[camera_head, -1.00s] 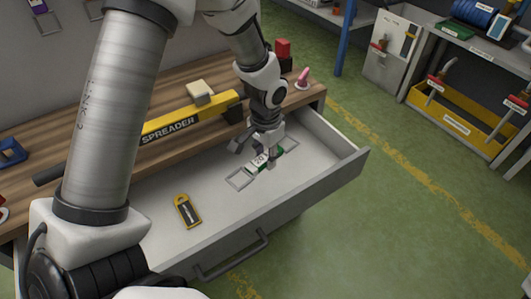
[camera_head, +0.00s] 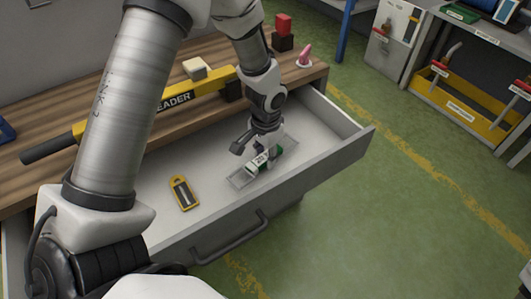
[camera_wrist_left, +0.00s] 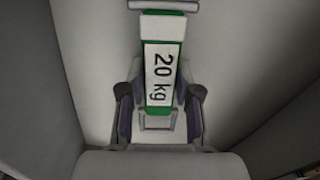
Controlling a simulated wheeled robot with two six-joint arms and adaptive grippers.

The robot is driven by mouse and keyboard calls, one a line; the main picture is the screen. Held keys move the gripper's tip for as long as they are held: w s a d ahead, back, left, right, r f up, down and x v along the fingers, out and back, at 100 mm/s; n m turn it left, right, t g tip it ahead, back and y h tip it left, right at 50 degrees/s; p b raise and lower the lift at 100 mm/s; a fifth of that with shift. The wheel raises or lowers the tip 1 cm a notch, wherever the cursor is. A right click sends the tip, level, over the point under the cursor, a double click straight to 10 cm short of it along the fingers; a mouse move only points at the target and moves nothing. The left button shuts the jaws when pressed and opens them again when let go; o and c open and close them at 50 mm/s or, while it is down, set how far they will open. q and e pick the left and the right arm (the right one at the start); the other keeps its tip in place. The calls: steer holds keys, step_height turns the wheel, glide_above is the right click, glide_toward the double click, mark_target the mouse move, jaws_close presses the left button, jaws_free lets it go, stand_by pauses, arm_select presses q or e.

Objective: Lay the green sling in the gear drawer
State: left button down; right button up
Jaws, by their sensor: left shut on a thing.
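The green sling (camera_head: 262,160) has a white "20 kg" label and lies lengthwise between the fingers of my left gripper (camera_head: 259,153). The left gripper is shut on it, inside the open gear drawer (camera_head: 325,166). In the left wrist view the sling (camera_wrist_left: 161,62) shows its label, green edges and a grey metal loop at each end, with the gripper fingers (camera_wrist_left: 160,100) on both sides. The sling is at or just above the drawer floor; I cannot tell if it touches. My right gripper is out of view.
A yellow-and-black tool (camera_head: 183,194) lies in the drawer, left of the sling. A yellow spreader beam (camera_head: 205,88) rests on the wooden bench (camera_head: 150,130) behind. The drawer's right end is free. A shelf with a yellow bin (camera_head: 455,103) stands at right.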

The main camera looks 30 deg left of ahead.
arm_select(q)
steer(key=shift+c, duration=0.6)
jaws_free()
steer(key=shift+r, duration=0.1)
stand_by(0.6)
steer(key=shift+r+p, duration=3.45)
steer(key=shift+p, duration=0.15)
step_height(320, 180, up, 8)
steer(key=p, duration=0.7)
steer(key=shift+p, duration=0.3)
